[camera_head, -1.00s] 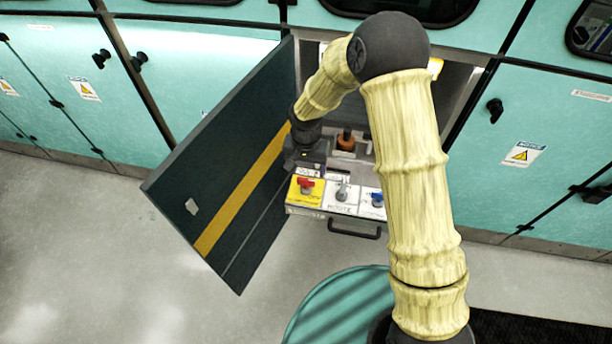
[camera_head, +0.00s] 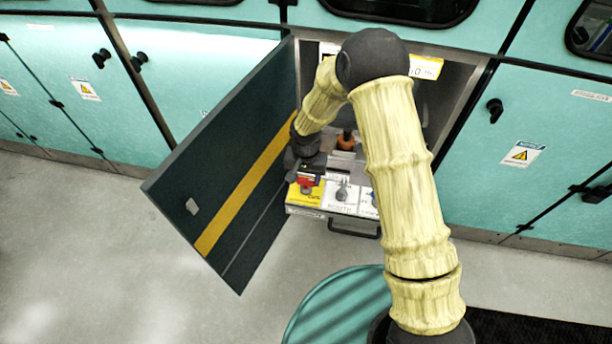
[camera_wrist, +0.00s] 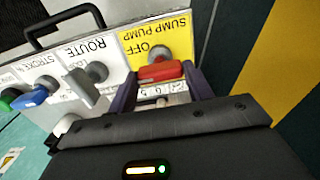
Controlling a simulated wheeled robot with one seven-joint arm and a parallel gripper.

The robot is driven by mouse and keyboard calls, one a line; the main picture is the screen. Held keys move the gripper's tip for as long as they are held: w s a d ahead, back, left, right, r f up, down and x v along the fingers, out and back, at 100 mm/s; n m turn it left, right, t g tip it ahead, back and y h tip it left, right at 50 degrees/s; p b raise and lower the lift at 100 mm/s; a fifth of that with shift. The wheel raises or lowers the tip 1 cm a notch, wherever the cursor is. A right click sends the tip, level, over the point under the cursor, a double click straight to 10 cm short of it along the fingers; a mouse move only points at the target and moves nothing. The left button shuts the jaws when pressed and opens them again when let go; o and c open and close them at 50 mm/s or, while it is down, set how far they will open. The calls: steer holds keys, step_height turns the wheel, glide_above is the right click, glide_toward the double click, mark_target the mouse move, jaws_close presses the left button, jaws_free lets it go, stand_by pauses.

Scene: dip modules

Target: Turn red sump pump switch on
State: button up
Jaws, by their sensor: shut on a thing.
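The red sump pump switch (camera_wrist: 160,72) sits on a yellow panel labelled "SUMP PUMP" and "OFF" (camera_wrist: 156,38) in the wrist view. In the head view the red switch (camera_head: 306,181) shows at the left end of the control box. My gripper (camera_wrist: 158,88) has its two dark fingers on either side of the red handle, shut on it. The handle lies crosswise between the fingertips. The gripper in the head view (camera_head: 306,174) is over the yellow panel, partly hidden by my wrist.
Right of the red switch stands a grey route switch (camera_head: 342,191); a blue switch (camera_wrist: 38,92) and a green one lie beyond. The box has a black handle (camera_head: 353,230). The open dark cabinet door (camera_head: 225,165) stands close left of my arm. A teal drum (camera_head: 340,312) stands in front.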

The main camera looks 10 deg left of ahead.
steer(key=shift+n, duration=0.4)
steer(key=n, duration=0.4)
steer(key=n+p, duration=0.1)
steer(key=n, duration=0.3)
steer(key=shift+n, duration=0.3)
steer(key=n, duration=0.4)
steer(key=shift+r+p, duration=0.1)
steer(key=shift+p, duration=0.25)
steer(key=n, duration=0.4)
steer(key=shift+n+p, duration=0.3)
steer(key=shift+p, duration=0.1)
steer(key=o, duration=1)
